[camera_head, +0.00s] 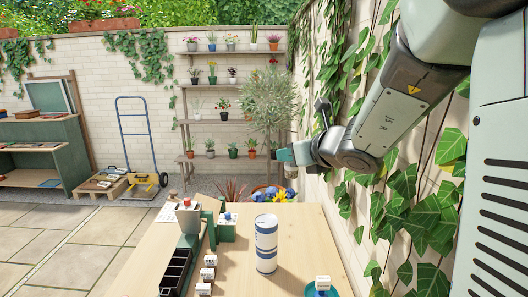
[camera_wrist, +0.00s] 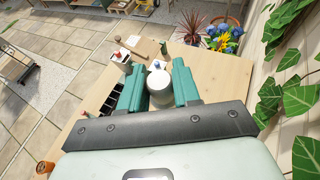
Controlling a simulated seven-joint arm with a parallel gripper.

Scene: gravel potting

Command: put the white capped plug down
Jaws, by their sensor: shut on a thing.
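My gripper (camera_wrist: 158,75) has its two teal fingers closed on the sides of a white cylindrical piece with a rounded white top, the white capped plug (camera_wrist: 160,87). In the head view, my gripper (camera_head: 288,158) is high above the far right part of the wooden table (camera_head: 239,274), pointing left. A small pale part of the plug (camera_head: 291,171) shows beneath it, clear of the table. The plug's lower end is hidden in the wrist view.
A blue-and-white canister (camera_head: 266,243) stands mid-table. A dark compartment tray (camera_head: 176,273), small white blocks (camera_head: 209,261) and a green holder (camera_head: 227,230) are to its left. A teal saucer (camera_head: 310,291) is at front right. The ivy wall (camera_head: 340,200) is close on the right.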

